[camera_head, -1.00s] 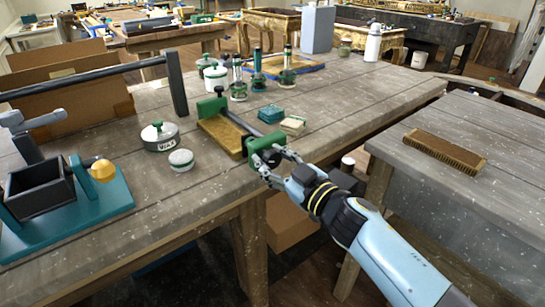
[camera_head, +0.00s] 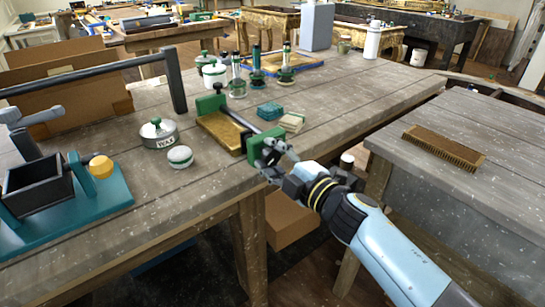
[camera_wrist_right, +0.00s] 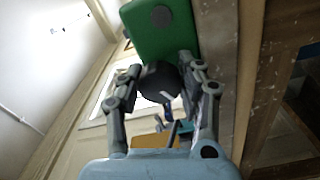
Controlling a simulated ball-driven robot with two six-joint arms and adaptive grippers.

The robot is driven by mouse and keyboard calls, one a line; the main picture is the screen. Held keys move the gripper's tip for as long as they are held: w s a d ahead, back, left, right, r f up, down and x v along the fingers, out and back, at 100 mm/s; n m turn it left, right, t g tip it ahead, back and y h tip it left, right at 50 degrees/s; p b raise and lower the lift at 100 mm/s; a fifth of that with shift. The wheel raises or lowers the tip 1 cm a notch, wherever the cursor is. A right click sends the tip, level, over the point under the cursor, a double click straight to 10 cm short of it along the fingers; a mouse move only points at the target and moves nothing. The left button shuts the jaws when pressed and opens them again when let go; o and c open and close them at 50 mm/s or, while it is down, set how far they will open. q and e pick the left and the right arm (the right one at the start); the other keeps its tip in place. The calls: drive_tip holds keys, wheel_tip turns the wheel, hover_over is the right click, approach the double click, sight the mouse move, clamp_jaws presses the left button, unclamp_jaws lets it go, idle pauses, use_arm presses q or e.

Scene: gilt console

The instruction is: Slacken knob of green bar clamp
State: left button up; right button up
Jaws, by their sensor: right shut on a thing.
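The green bar clamp lies at the near edge of the workbench, around a tan wooden piece (camera_head: 220,131). Its far green jaw (camera_head: 210,103) stands at the back, and its near green jaw (camera_head: 259,143) is at the bench edge. In the right wrist view the near jaw (camera_wrist_right: 160,30) fills the top, with the dark round knob (camera_wrist_right: 158,82) below it. My right gripper (camera_head: 272,165) is at the near jaw; in its wrist view the fingers (camera_wrist_right: 160,88) are closed on both sides of the knob. The knob is mostly hidden in the head view. My left gripper is not in view.
A wax tin (camera_head: 159,134), a small round tin (camera_head: 180,156) and teal and cream blocks (camera_head: 271,112) stand near the clamp. A teal fixture (camera_head: 70,205) is at left. A brush (camera_head: 443,147) lies on the right bench. A gap separates the benches.

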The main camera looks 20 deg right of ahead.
drive_tip(key=n+b, duration=0.1)
drive_tip(key=n, duration=0.4)
drive_tip(key=shift+n, duration=0.3)
drive_tip(key=n+b, duration=0.1)
drive_tip(key=n, duration=0.4)
drive_tip(key=shift+r+n+b, duration=0.15)
drive_tip(key=shift+n+b, duration=0.25)
drive_tip(key=o, duration=1.2)
drive_tip(key=shift+w+a, duration=0.1)
drive_tip(key=shift+w, duration=0.05)
drive_tip(key=shift+s, duration=0.3)
drive_tip(key=v, duration=1.1)
drive_tip(key=shift+s+d, duration=0.2)
drive_tip(key=shift+s, duration=0.1)
